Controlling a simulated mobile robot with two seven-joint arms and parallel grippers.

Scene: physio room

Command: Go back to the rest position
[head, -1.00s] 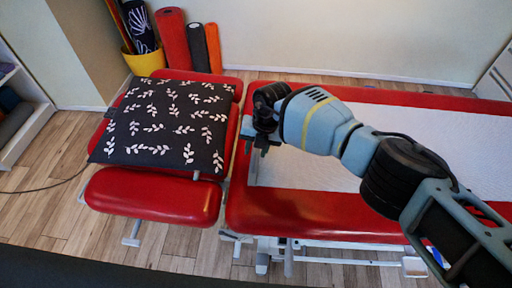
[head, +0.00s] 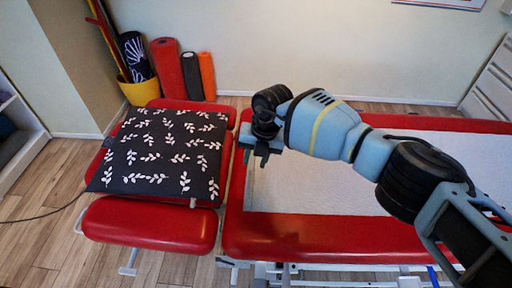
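My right gripper (head: 258,156) hangs over the left end of the red treatment table (head: 300,232), pointing down. Its fingers are small and dark, and I cannot make out whether they are open or shut. No object shows in it. My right arm reaches in from the right across the table and hides part of it. A black pillow with white leaf sprigs (head: 160,152) lies on the red headrest section (head: 150,222), to the left of the gripper and apart from it. My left gripper is not in view.
A white sheet (head: 310,187) covers the table's middle. Behind the headrest stand a yellow bucket (head: 139,92), a red roll (head: 167,68) and an orange roll (head: 207,76) against the wall. White drawers (head: 490,85) stand at the right.

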